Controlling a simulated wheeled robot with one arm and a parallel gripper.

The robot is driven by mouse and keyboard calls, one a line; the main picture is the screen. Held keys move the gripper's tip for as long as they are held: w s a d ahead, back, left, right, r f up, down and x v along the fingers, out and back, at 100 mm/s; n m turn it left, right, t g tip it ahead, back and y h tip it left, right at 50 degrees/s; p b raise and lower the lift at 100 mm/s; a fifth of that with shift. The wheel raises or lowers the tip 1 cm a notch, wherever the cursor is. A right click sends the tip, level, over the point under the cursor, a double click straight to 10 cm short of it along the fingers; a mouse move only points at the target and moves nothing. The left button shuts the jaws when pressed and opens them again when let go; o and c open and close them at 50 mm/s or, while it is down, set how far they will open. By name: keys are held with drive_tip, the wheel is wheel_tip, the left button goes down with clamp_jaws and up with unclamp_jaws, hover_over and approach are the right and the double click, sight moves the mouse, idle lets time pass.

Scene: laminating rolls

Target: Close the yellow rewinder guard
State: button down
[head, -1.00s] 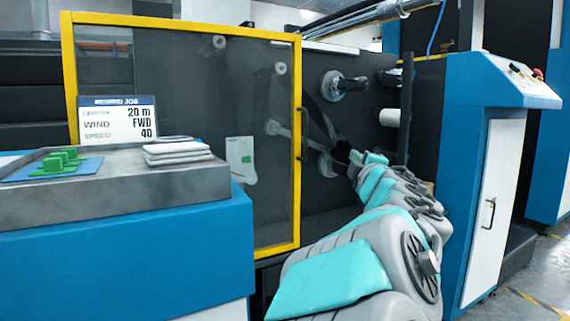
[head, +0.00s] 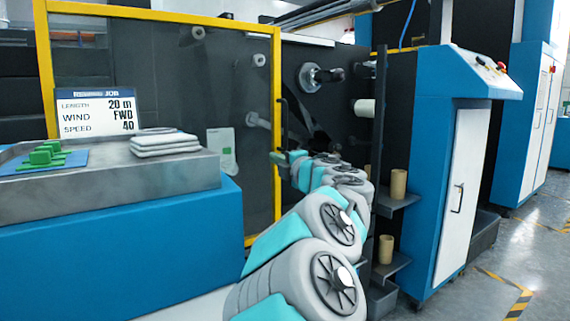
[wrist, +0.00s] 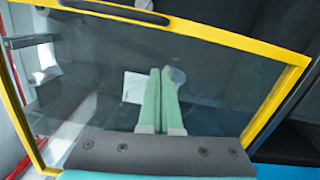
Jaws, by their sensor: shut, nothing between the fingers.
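The yellow rewinder guard (head: 276,130) is a yellow frame around a see-through panel, standing across the left part of the dark machine face. The rollers to its right are uncovered. A black upright handle (head: 284,120) is at its right edge. My gripper (head: 284,158) is at that right edge, near the handle's lower end; I cannot tell whether it touches. In the wrist view the green fingers (wrist: 158,100) are shut together and empty, seen against the panel, with the yellow frame (wrist: 230,37) around them and the dark handle (wrist: 115,10) at the top.
A grey-topped blue bench (head: 120,240) stands at front left with a job sign (head: 95,112), folded cloths (head: 163,143) and green parts (head: 45,154). A blue cabinet (head: 445,150) and shelves with cardboard cores (head: 398,186) are at right. Open floor (head: 480,270) lies at far right.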

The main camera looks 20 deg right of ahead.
drive_tip(key=shift+w+d+r, duration=0.2)
drive_tip(key=shift+w+d, duration=0.6)
drive_tip(key=shift+w, duration=0.2)
drive_tip(key=shift+w+d+r, duration=0.15)
drive_tip(key=shift+w+d, duration=0.6)
drive_tip(key=shift+w, duration=0.2)
drive_tip(key=shift+d, duration=0.1)
